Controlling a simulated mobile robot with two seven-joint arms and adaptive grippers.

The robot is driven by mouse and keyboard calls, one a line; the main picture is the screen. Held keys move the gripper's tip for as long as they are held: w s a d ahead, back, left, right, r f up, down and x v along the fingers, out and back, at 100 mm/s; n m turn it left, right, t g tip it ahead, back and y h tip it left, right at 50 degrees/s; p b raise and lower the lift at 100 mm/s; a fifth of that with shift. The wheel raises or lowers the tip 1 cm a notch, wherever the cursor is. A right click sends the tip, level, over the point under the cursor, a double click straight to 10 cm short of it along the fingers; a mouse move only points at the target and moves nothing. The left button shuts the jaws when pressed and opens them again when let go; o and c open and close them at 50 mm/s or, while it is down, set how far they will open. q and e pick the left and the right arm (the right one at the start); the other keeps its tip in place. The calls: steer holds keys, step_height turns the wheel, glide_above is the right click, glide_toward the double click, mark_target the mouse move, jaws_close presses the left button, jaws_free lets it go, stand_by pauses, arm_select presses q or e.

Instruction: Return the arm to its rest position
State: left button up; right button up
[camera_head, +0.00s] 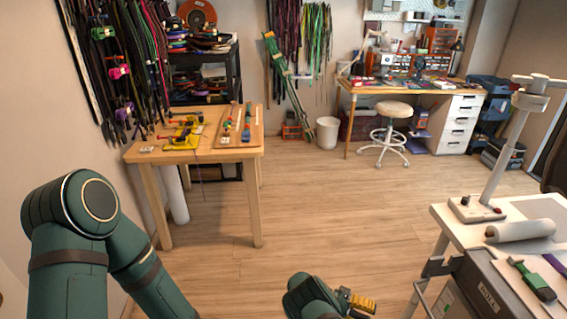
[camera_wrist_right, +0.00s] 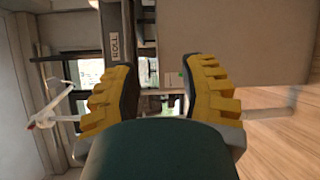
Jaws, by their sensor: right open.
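My left arm (camera_head: 68,215) comes in from the left in the head view, with its elbow raised and the forearm sloping down out of the frame. A dark green gripper with yellow ridged fingers (camera_head: 356,301) shows at the bottom centre, its fingers toward the right. I cannot tell which arm it belongs to, as the link behind it is cut off. In the right wrist view, my right gripper (camera_wrist_right: 158,95) is open, with its two yellow fingers apart. I see nothing held between them.
A labelled cart (camera_head: 487,292) and a white table (camera_head: 545,212) with a paper roll (camera_head: 520,230) stand close at the right. A wooden table (camera_head: 190,155) stands at the left, a stool (camera_head: 393,110) at the back. The middle floor (camera_head: 315,205) is clear.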

steer(key=s+d+f+n+y, duration=0.1)
steer(key=s+d+f+y, duration=0.1)
steer(key=s+f+y, duration=0.35)
steer(key=s+a+f+y, duration=0.2)
steer(key=s+a+y, duration=0.3)
steer(key=s+y, duration=0.2)
steer(key=s+a+r+t+y, duration=0.3)
steer(key=a+r+t+y, duration=0.4)
steer(key=a+r, duration=0.5)
step_height(320, 180, up, 2)
steer(key=shift+s+a+r+t, duration=0.15)
steer(key=shift+s+t, duration=0.15)
steer(key=shift+t, duration=0.7)
